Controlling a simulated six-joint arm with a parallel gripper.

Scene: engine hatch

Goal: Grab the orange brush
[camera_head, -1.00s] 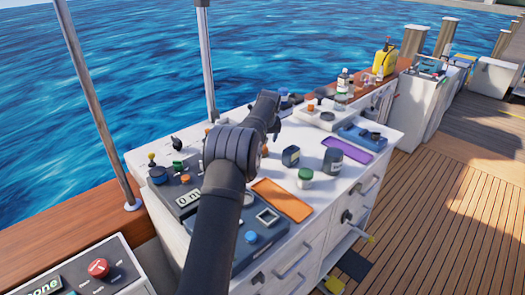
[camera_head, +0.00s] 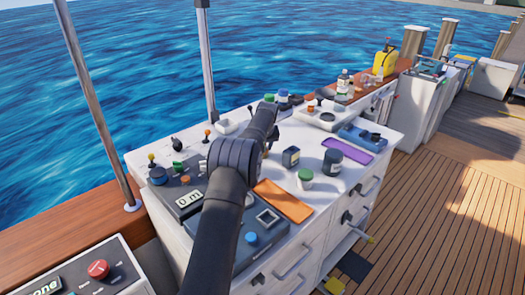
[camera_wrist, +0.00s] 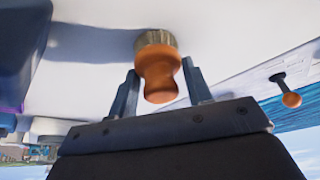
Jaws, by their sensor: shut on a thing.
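The orange brush (camera_wrist: 158,75) is in the wrist view, with a waisted orange handle and a pale brown bristle end towards the white top. My gripper (camera_wrist: 160,72) has one finger on each side of the handle and is shut on it. The bristle end is at or very near the white surface; I cannot tell whether it touches. In the head view my arm reaches over the white cabinet top (camera_head: 236,134), and the brush and fingertips are hidden or too small to make out.
An orange-tipped lever (camera_wrist: 290,99) stands to the right in the wrist view. In the head view, a dark jar (camera_head: 332,162), a green-lidded jar (camera_head: 305,179), an orange tray (camera_head: 283,201) and a purple tray (camera_head: 344,151) lie right of my arm. A metal post (camera_head: 207,62) rises behind.

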